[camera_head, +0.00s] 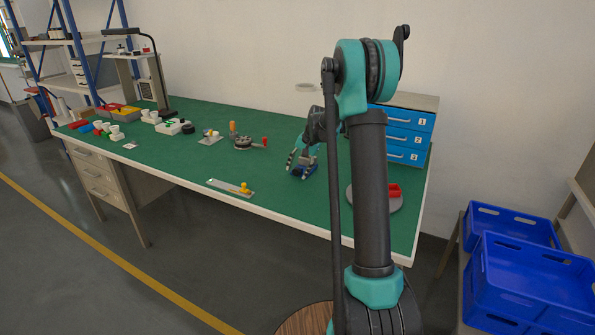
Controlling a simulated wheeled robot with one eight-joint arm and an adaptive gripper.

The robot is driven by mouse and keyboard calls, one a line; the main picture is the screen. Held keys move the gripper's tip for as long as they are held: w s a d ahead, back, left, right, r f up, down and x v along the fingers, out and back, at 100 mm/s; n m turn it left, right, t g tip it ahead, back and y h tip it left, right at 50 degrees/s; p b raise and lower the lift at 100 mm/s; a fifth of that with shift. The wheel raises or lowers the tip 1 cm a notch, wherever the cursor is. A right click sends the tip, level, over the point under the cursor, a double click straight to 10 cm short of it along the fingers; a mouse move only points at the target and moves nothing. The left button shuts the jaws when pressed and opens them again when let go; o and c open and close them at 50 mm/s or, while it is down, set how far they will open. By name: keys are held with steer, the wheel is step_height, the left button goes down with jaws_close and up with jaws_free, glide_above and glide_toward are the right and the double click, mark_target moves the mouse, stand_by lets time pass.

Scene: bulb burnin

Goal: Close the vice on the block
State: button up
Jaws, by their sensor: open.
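My gripper (302,162) is open and points down over the right half of the green bench top.
A metal plate with a yellow knob (245,188) lies near the front edge. A round fixture with a red handle (264,142) stands behind left. A grey disc with a red tray (393,190) and blue drawers (407,138) are right. Blue crates (520,285) stand beyond the bench.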

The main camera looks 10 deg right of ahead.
steer(key=shift+a+f, duration=0.1)
steer(key=shift+f, duration=0.2)
steer(key=c, duration=1.2)
steer(key=shift+s+d+f+t+y, duration=0.1)
steer(key=shift+d+t+y, duration=0.15)
steer(key=shift+t+y, duration=1.15)
steer(key=shift+y, duration=0.4)
